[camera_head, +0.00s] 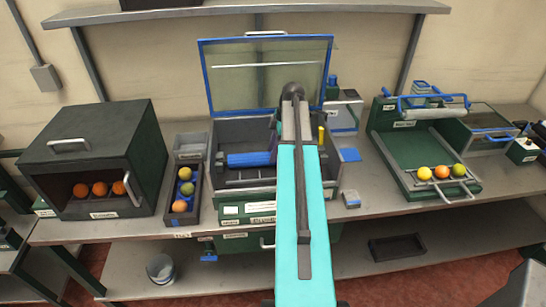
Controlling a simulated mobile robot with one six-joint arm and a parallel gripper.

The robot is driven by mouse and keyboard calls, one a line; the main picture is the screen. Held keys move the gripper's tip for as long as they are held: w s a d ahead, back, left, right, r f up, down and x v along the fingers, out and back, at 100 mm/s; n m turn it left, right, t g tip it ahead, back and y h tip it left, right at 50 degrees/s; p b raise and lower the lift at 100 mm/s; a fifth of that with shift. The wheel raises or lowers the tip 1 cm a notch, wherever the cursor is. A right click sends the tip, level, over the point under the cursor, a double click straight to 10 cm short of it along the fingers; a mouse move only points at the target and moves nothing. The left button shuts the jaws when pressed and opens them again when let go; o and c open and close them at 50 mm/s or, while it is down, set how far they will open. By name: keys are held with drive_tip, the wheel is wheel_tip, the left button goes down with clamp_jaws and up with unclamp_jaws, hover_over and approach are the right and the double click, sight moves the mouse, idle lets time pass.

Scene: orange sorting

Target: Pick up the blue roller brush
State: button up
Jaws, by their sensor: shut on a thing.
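The blue roller brush (250,159) lies level across the open bin of the middle machine (228,133), left of my arm. Its right end runs behind my cyan arm, and I cannot tell whether it rests on the bin or is held clear of it. My arm reaches up the middle of the picture to a dark wrist joint in front of the raised lid (266,75). My gripper is hidden behind the arm, so its fingers and their contact with the brush do not show.
A dark green box (95,150) with several oranges stands left. A narrow tray (195,210) of fruit sits beside the bin. A green roller machine (418,150) with fruit at its front stands right. A small grey block (351,199) lies on the bench (370,225).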

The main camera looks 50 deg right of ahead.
sight(269, 155)
drive_tip(key=shift+r, duration=0.15)
drive_tip(key=shift+r+b, duration=0.95)
drive_tip(key=shift+r, duration=0.55)
drive_tip(key=shift+s+a, duration=0.2)
drive_tip(key=s+a+b, duration=0.4)
drive_tip(key=s+a, duration=0.7)
drive_tip(key=s, duration=0.2)
drive_tip(key=shift+s+b, duration=0.2)
drive_tip(key=shift+b, duration=0.15)
drive_tip(key=shift+a+r, duration=0.1)
